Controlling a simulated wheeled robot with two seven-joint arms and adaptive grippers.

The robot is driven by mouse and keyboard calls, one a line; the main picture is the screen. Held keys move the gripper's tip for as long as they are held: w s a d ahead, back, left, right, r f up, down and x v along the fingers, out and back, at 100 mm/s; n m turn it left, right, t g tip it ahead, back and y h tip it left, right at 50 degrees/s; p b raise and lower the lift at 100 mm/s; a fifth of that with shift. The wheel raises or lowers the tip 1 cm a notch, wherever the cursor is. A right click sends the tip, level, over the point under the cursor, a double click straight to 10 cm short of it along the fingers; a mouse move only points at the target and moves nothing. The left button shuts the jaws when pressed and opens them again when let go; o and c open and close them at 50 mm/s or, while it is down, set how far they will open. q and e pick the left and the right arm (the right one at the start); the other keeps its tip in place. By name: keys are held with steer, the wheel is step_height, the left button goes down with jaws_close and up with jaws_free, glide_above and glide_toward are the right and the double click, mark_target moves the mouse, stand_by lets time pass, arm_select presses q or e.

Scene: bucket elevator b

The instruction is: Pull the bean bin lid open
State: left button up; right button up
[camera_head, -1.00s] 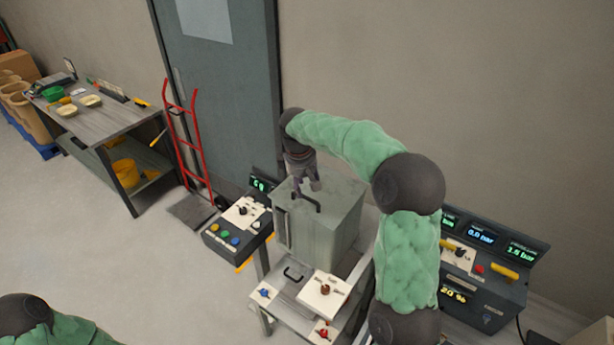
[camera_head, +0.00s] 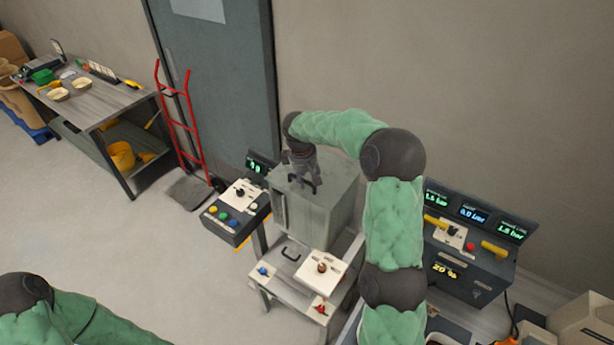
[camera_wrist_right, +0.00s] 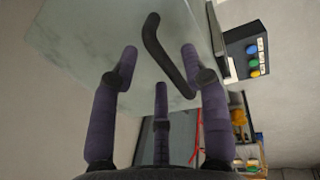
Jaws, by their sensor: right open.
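The bean bin is a grey-green metal box (camera_head: 325,218) in the middle of the head view, and its lid (camera_head: 338,178) lies flat and shut on top. A dark bar handle (camera_head: 311,184) stands on the lid. My right gripper (camera_head: 302,182) points down at the handle from above. In the right wrist view the handle (camera_wrist_right: 163,50) runs between the spread fingers of the right gripper (camera_wrist_right: 158,70), with no clear contact seen. The gripper is open. My left arm shows at the lower left of the head view, but its gripper is out of frame.
A control box with coloured buttons (camera_head: 234,212) stands left of the bin. A console with lit displays (camera_head: 470,240) stands right. A white switch panel (camera_head: 320,270) sits in front. A red hand truck (camera_head: 180,125) and workbench (camera_head: 100,110) are farther left.

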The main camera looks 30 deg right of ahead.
steer(key=shift+f, duration=0.25)
jaws_close()
steer(key=shift+r, duration=0.1)
